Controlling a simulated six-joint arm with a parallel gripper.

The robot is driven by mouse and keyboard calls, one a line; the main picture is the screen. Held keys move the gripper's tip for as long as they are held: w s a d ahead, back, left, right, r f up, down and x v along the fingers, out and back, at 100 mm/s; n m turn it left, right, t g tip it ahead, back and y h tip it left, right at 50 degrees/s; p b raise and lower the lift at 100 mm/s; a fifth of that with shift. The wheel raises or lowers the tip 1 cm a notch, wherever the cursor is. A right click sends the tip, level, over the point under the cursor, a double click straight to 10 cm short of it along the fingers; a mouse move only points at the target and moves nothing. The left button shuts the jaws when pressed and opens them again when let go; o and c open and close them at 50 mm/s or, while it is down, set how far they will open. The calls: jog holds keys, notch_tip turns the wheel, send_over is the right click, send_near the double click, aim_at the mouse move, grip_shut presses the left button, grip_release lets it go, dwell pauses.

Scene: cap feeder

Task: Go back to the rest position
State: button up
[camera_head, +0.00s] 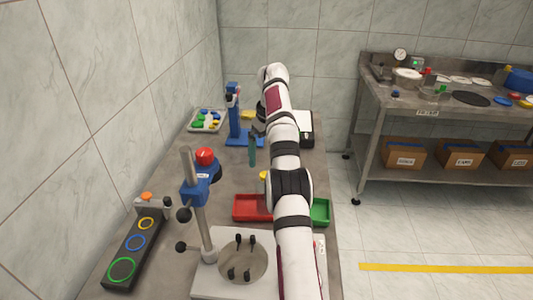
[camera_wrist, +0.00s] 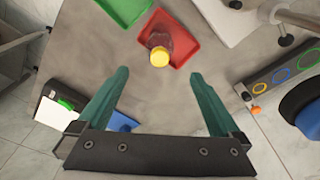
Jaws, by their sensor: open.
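My gripper (camera_head: 252,158) hangs over the worktable in the head view, beside the blue stand, with its teal fingers pointing down. In the wrist view my gripper (camera_wrist: 160,76) is open, its two teal fingers wide apart with nothing between them. A dark reddish bottle with a yellow cap (camera_wrist: 159,56) stands beyond the fingertips, at the red tray (camera_wrist: 185,28); I cannot tell whether it is fully inside. In the head view only a bit of the yellow cap (camera_head: 263,175) shows beside my arm. My arm hides part of the table.
A green tray (camera_head: 320,212) adjoins the red tray. A blue stand (camera_head: 235,118) and a tray of coloured caps (camera_head: 207,121) stand at the back. A wall borders the table's left side.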

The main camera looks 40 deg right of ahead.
jog(key=shift+a+r, duration=0.1)
jog(key=s+a+r+m+t+h, duration=0.1)
jog(key=s+a+r, duration=0.45)
jog(key=a, duration=0.25)
jog(key=s+a+r+m+h, duration=0.1)
jog(key=s+a+r, duration=0.45)
jog(key=a, duration=0.35)
jog(key=s+a+f+y, duration=0.1)
jog(key=s+a+f, duration=0.2)
jog(key=s+a, duration=0.3)
jog(key=s+a+f+m+g+y, duration=0.1)
jog(key=s+a+f, duration=0.3)
jog(key=s, duration=0.5)
jog(key=s+a+f+m+g+y, duration=0.1)
jog(key=s+a+f, duration=0.2)
jog(key=s+a, duration=0.4)
jog(key=shift+s+a+f+y, duration=0.15)
jog(key=shift+a+f+y, duration=0.1)
jog(key=shift+a+y, duration=0.25)
jog(key=shift+a, duration=0.1)
